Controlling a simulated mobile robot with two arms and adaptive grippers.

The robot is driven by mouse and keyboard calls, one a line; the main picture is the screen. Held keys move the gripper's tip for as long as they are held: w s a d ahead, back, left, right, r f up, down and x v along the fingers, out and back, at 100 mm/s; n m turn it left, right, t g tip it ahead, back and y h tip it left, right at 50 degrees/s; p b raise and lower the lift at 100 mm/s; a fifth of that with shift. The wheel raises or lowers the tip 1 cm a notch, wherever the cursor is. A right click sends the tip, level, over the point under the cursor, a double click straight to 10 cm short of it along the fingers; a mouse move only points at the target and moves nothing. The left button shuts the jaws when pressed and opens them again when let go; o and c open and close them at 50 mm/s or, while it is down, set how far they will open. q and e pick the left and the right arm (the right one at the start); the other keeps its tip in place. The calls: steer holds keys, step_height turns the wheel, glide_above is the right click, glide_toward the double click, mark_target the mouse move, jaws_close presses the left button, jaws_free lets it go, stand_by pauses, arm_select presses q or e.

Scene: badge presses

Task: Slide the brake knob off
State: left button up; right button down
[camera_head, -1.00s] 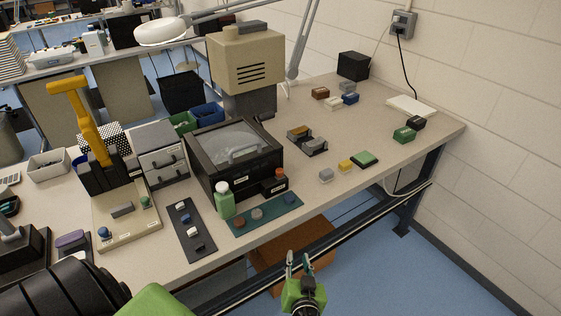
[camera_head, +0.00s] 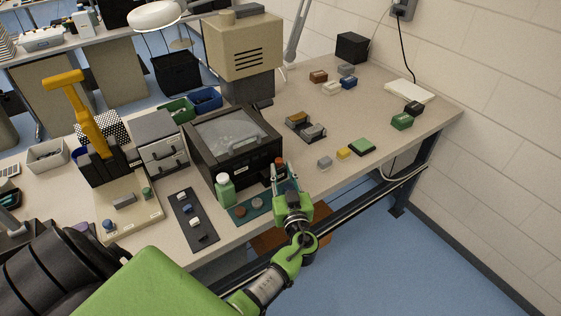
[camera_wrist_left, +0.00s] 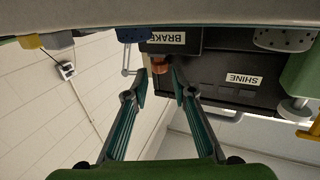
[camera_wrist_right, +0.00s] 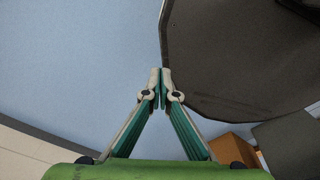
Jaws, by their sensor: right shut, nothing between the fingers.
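The brake knob (camera_head: 279,161) is a small orange-red piece at the front right corner of the black press box (camera_head: 236,147). In the left wrist view the knob (camera_wrist_left: 159,66) sits beside the BRAKE label, on a dark block. My left gripper (camera_head: 287,176) is open at the knob. In the left wrist view its fingertips (camera_wrist_left: 159,80) stand on either side of the knob's line, with the knob at or just beyond them; contact cannot be told. My right gripper (camera_wrist_right: 165,72) is shut and empty, seen only in the right wrist view.
A green bottle (camera_head: 225,188) stands left of the knob. A teal mat (camera_head: 237,220) with small round pieces lies beneath my left gripper. Grey, yellow and green blocks (camera_head: 362,147) lie to the right. The table's front edge is close to my left arm.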

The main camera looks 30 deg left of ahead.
arm_select(q)
steer(key=shift+x, duration=1)
steer(key=shift+w+a, duration=0.15)
steer(key=shift+w, duration=0.05)
jaws_close()
steer(key=shift+s+a+f, duration=0.1)
steer(key=s, duration=0.1)
steer(key=s+a, duration=0.1)
steer(key=s, duration=0.1)
steer(key=shift+s+a+b, duration=0.3)
steer(key=shift+s+b, duration=0.05)
steer(key=shift+s, duration=0.05)
arm_select(e)
steer(key=shift+a+f, duration=0.15)
steer(key=shift+f, duration=0.05)
